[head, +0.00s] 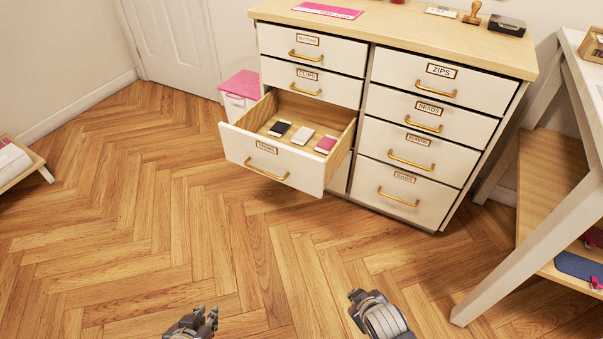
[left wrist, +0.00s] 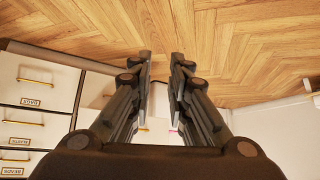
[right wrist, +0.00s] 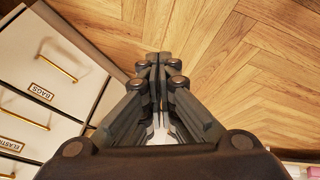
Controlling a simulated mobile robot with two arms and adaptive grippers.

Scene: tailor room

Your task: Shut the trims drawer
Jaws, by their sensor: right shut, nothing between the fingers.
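The trims drawer (head: 240,156) stands pulled well out of the left column of the cabinet, in the head view. Its white front has a brass handle (head: 267,174) and a label. A black, a white and a pink small item lie inside it. My left gripper (head: 212,316) is at the bottom of the head view, over the floor and well apart from the drawer. Its fingers are apart with nothing between them in the left wrist view (left wrist: 161,60). My right gripper (head: 356,295) is also low in the head view, apart from the drawer. Its fingertips meet, empty, in the right wrist view (right wrist: 158,58).
The cabinet's other drawers, such as the zips drawer (head: 440,82), look shut. A pink-topped white box (head: 240,86) stands left of the cabinet. A white-legged table (head: 520,240) is at the right. The wooden floor (head: 130,220) before the drawer is clear.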

